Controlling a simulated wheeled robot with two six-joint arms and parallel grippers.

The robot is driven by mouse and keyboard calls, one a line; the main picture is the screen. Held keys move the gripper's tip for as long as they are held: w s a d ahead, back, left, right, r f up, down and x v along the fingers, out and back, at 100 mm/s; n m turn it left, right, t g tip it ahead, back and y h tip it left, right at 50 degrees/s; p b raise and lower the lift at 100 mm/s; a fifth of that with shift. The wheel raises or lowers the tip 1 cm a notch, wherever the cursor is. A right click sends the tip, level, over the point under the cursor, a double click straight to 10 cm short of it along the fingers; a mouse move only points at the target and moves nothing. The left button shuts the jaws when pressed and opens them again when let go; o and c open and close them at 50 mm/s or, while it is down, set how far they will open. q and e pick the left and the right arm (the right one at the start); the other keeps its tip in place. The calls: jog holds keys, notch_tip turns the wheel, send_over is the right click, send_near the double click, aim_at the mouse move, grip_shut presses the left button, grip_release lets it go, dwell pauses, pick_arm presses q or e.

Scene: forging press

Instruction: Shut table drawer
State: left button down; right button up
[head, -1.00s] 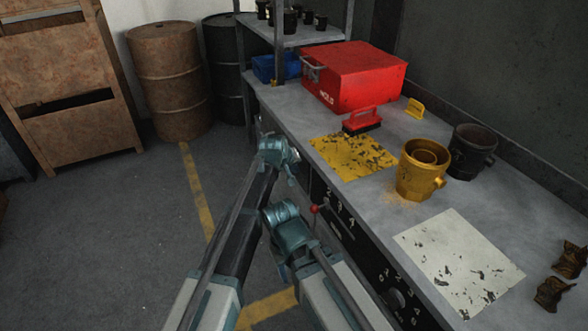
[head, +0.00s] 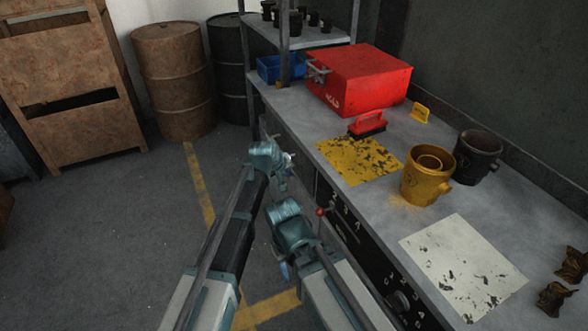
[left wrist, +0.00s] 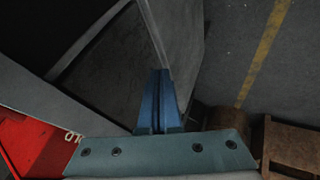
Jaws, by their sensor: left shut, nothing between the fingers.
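The work table (head: 298,118) runs along the right side in the head view. Its drawer is hard to make out there, as my arms cover part of the table front. In the left wrist view a large grey panel with a thin pale edge (left wrist: 152,30) lies beyond the fingers; it may be the drawer, but I cannot tell how far out it stands. My left gripper (head: 283,180) is beside the table's front edge; its blue fingers (left wrist: 157,90) are shut and empty. My right gripper is mostly hidden under its own wrist, near the table front.
On the table are a red box (head: 362,80), a red-handled tool (head: 368,122), a gold cup (head: 425,178), a dark cup (head: 478,155) and a white sheet (head: 462,265). A red-knobbed lever (head: 320,212) juts from the front. Barrels (head: 172,75) stand behind; floor at left is clear.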

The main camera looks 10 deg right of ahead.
pick_arm(q)
jog(key=p+v, duration=0.5)
jog(key=v, duration=0.2)
jog(key=shift+s+a+r, duration=0.15)
jog(key=shift+s+r, duration=0.05)
jog(key=shift+r, duration=0.05)
jog(key=s+a+f+m+g+y, duration=0.1)
jog(key=s+a+f+g+y, duration=0.15)
jog(key=s+a, duration=0.9)
jog(key=s+a+f+m+g+y, duration=0.1)
jog(key=s+a+f+g+y, duration=0.15)
jog(key=s+a, duration=0.9)
jog(key=s+d+r+m+g+p, duration=0.1)
jog(key=s+d+r+m+p, duration=0.3)
jog(key=d, duration=0.7)
notch_tip(320, 180, up, 5)
jog(key=s+p, duration=0.2)
jog(key=p, duration=0.2)
jog(key=shift+d+r+g, duration=0.15)
jog(key=shift+d+g, duration=0.15)
jog(key=shift+d, duration=0.05)
